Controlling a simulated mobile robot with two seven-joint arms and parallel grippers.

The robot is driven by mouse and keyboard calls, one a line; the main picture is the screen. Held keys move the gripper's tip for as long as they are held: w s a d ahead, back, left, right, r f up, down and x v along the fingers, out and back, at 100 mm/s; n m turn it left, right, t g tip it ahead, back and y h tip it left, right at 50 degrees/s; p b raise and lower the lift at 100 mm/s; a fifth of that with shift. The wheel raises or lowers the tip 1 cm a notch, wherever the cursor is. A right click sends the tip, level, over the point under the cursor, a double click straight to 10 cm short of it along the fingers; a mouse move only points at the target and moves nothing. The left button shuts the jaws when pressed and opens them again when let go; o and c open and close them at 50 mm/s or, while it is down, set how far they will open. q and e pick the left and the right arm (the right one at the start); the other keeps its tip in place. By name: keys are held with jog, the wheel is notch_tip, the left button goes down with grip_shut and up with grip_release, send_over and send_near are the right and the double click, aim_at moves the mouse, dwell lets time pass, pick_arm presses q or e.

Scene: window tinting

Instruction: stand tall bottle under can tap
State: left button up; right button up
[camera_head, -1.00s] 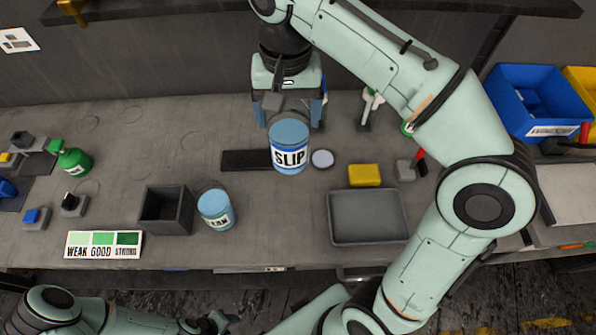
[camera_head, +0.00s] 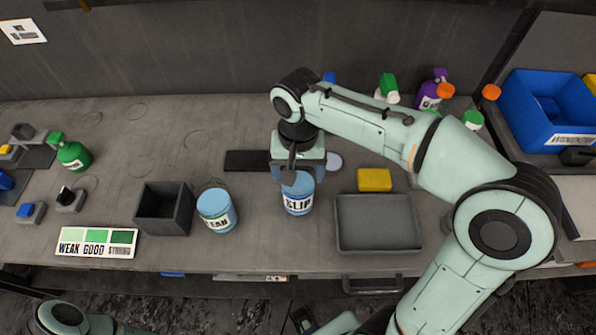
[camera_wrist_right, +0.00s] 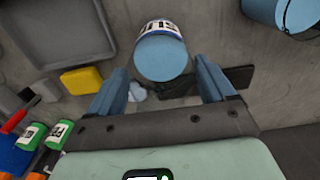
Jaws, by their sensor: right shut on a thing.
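My right gripper (camera_head: 298,178) points down over the bench and is shut on the blue can labelled SLIP (camera_head: 298,200). In the right wrist view the can (camera_wrist_right: 163,52) shows just beyond the two blue fingers (camera_wrist_right: 160,88). I cannot make out a tap on it. White bottles with green caps (camera_head: 387,88) stand at the back right, partly behind my right arm. A purple bottle with an orange cap (camera_head: 430,98) stands beside them. I cannot tell which is the tall bottle. My left gripper is not clearly seen.
A blue can labelled CLEAN (camera_head: 215,210) stands beside a dark open box (camera_head: 164,210). A grey tray (camera_head: 378,224) and yellow block (camera_head: 374,180) lie right of the SLIP can. A green spray bottle (camera_head: 72,156) stands left. A blue bin (camera_head: 545,110) is far right.

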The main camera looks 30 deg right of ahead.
jog(key=shift+f, duration=0.2)
jog(key=shift+f, duration=0.15)
jog(key=o, duration=1.3)
